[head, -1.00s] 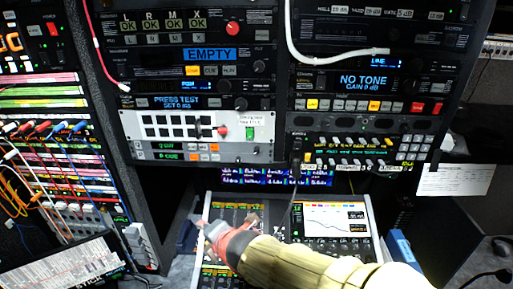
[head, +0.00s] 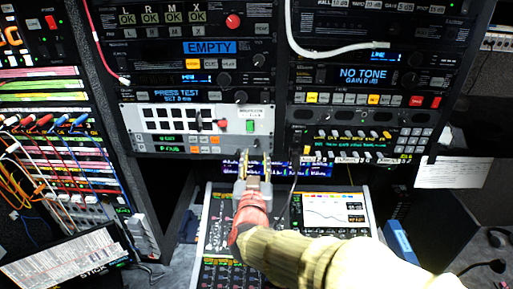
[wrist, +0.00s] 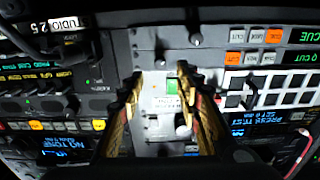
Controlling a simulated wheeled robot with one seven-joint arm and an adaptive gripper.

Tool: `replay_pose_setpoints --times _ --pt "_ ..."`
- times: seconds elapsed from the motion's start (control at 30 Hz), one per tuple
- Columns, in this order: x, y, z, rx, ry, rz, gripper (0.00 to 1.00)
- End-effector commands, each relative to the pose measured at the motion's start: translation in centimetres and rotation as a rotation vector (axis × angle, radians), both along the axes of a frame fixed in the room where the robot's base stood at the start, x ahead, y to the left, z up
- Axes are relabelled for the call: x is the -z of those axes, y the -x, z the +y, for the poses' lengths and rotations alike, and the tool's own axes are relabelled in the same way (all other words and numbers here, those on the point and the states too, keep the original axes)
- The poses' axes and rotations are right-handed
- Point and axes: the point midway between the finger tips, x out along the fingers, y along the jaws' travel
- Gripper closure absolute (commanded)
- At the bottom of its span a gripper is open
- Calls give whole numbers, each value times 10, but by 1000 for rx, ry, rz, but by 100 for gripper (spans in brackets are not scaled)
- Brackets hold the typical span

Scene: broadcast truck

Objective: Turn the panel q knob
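The white rack panel (head: 185,112) carries dark square keys, a red round part, a green-lit switch (head: 251,126) and two small green displays (head: 168,149). The lower display reads as a Q cue line in the wrist view (wrist: 300,55). A small dark knob (wrist: 195,39) stands on the grey panel beside the orange buttons in the wrist view, which is upside down. I cannot tell for certain whether it is the Q knob. My gripper (head: 255,160) is open and empty, its fingers pointing up at the panel's lower right part. The fingers flank the green switch in the wrist view (wrist: 160,72).
A mixing console (head: 345,212) with a screen lies below my arm. A white cable (head: 335,50) droops across the right rack. Patch cords (head: 40,127) hang at the left. A paper sheet (head: 450,172) hangs at the right.

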Motion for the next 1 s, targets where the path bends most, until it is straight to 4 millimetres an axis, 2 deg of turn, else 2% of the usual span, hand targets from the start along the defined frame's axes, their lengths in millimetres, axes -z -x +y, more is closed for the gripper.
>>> replay_pose_setpoints --times 0.2,0.4,0.8,1.0 --pt "0 -35 -2 1 3 3 66" --pt "0 -58 -2 0 4 2 66" --pt "1 -65 -2 -2 4 2 66" --pt "1 -65 -2 -2 4 2 78"
